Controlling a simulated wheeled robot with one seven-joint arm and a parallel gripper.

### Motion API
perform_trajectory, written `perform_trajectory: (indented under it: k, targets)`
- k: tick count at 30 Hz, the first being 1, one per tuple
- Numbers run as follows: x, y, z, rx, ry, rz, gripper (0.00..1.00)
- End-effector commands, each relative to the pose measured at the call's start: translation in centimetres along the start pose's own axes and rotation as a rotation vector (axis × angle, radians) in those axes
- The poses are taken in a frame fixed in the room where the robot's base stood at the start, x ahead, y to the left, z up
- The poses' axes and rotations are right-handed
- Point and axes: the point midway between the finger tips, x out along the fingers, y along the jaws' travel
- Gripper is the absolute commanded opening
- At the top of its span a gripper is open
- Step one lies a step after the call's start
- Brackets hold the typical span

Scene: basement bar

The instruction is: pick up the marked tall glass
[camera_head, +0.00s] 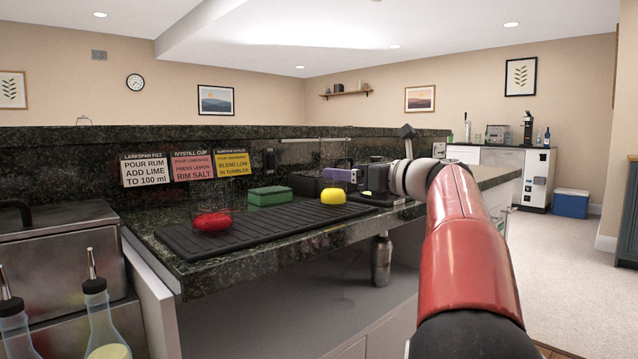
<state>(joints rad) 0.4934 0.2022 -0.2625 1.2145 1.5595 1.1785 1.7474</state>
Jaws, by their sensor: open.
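A clear, faint-walled vessel (212,221) with bright red in its lower part stands on the black ribbed mat (265,232) on the counter. A bright yellow rounded thing (332,196) sits farther right on the mat. I cannot tell for sure which thing is the marked tall glass. My red arm reaches in from the lower right. My gripper (342,176) is small at its far end, above and just right of the yellow thing. It is open, and its fingertips are hard to make out. I see nothing held in it.
A green box-shaped thing (270,196) lies at the back of the mat. Recipe cards (192,167) hang on the dark stone ledge behind. Bottles with pourers (105,322) stand at lower left. A metal shaker (381,260) stands under the counter. The mat's front left is clear.

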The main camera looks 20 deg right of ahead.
Motion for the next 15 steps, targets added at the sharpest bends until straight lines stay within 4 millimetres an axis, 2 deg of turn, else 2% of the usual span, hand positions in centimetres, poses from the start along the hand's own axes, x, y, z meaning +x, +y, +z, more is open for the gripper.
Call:
perform_trajectory:
  k: [12,15]
  targets:
    - [5.8,0.0,0.1,-0.004,0.004,0.002,0.78]
    - [6.5,0.1,0.2,-0.004,0.003,0.002,0.78]
